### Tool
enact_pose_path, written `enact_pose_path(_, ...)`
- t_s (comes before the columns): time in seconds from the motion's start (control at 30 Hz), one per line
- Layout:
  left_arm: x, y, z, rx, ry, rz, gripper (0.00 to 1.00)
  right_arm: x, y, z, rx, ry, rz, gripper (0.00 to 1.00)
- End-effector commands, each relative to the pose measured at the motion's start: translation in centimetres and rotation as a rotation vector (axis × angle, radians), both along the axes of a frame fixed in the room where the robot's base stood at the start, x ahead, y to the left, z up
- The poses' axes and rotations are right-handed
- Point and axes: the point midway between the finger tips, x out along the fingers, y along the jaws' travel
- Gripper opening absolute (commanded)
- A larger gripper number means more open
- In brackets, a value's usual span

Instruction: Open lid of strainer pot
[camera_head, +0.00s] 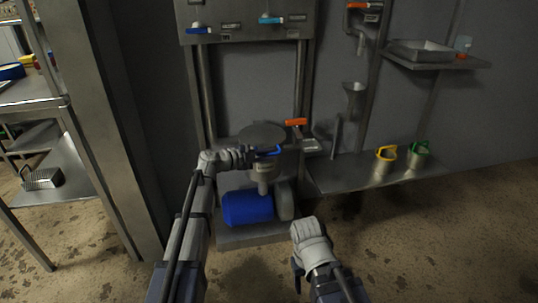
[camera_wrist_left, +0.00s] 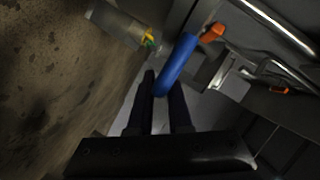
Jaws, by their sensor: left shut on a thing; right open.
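The strainer pot stands on the low metal stand in the middle of the head view, with a round grey lid (camera_head: 262,134) lying flat on top. A blue handle (camera_head: 270,152) sits at its front, just below the lid. My left gripper (camera_head: 252,156) reaches it from the left and is shut on this handle. In the left wrist view the blue handle (camera_wrist_left: 178,62) lies between the dark fingertips (camera_wrist_left: 160,88). My right gripper (camera_head: 297,277) is low in the front, away from the pot, open and empty; its fingers are mostly hidden by the wrist.
An orange handle (camera_head: 296,122) is right of the lid. A blue motor (camera_head: 247,208) sits below the pot. A shelf (camera_head: 345,178) on the right carries a yellow-handled (camera_head: 386,155) and a green-handled container (camera_head: 418,152). A metal column (camera_head: 105,110) stands close to my left arm.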

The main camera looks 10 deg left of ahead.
Motion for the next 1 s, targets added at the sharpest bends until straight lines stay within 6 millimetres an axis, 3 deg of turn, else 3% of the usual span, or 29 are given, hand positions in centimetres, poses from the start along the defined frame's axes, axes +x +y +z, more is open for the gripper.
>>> enact_pose_path(0.67,-0.1,0.0,0.2,-0.001,0.006,-0.001,0.00,0.0,0.0,0.3,0.000,0.000,0.000,0.60)
enact_pose_path(0.87,0.1,0.0,2.3,-0.018,0.059,0.000,0.00,0.0,0.0,2.7,0.000,0.001,0.002,0.60)
enact_pose_path(1.0,0.4,0.1,4.6,-0.045,0.136,-0.001,0.00,0.0,0.0,5.6,0.000,0.002,0.008,0.60)
